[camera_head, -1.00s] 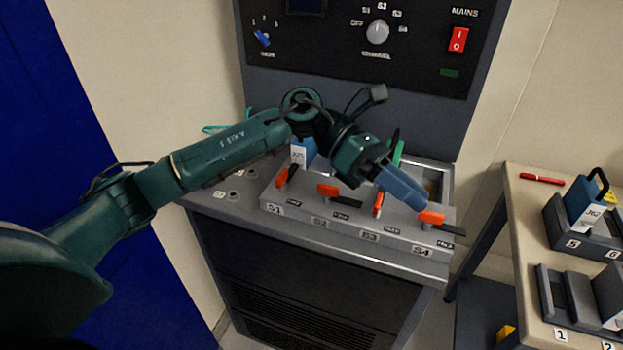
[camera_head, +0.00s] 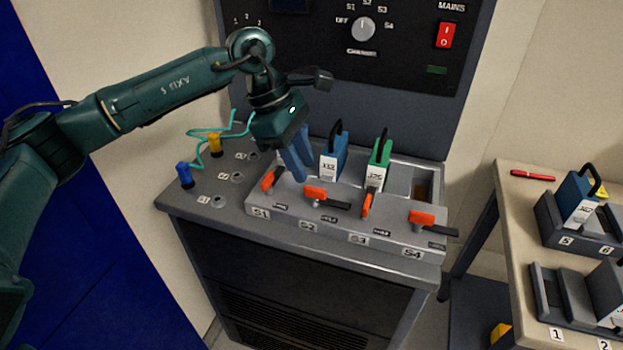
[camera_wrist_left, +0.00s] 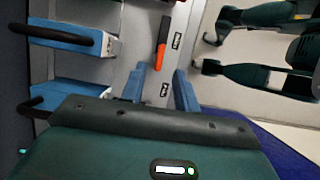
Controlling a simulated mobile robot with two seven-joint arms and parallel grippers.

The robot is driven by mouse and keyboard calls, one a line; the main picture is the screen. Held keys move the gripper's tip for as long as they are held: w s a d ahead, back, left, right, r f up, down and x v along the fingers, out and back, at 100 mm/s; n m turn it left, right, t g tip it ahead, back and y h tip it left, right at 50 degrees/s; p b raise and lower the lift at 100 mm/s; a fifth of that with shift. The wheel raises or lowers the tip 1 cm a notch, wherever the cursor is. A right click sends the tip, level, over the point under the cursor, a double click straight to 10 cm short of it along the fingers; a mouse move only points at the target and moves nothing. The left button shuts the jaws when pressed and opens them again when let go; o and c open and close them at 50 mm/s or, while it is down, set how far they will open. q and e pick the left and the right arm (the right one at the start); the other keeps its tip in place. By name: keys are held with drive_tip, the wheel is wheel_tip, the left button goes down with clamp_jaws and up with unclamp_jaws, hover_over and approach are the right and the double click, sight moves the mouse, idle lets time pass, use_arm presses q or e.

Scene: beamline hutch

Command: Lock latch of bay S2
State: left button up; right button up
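Bay S2's latch (camera_head: 318,196) is an orange lever with a black end, lying crosswise along the front ledge with the black end to the right. It shows beyond my fingertips in the left wrist view (camera_wrist_left: 161,50). A blue module (camera_head: 334,158) with a black handle stands behind it in bay S2. My left gripper (camera_head: 299,172) points down between S1 and S2, left of the latch. Its blue fingers stand apart in the left wrist view (camera_wrist_left: 158,90), with nothing between them. Part of bay S1 is hidden behind it. My right gripper is not in view.
S1's latch (camera_head: 271,179) and S3's latch (camera_head: 367,204) point backward; S4's latch (camera_head: 428,218) lies crosswise. A green module (camera_head: 379,163) stands in S3. Blue and yellow plugs with green cables are at left. A side bench (camera_head: 527,225) at right carries racks.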

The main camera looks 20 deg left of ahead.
sight(315, 189)
use_arm(q)
drive_tip(key=shift+x, duration=2.55)
drive_tip(key=shift+d, duration=0.1)
clamp_jaws()
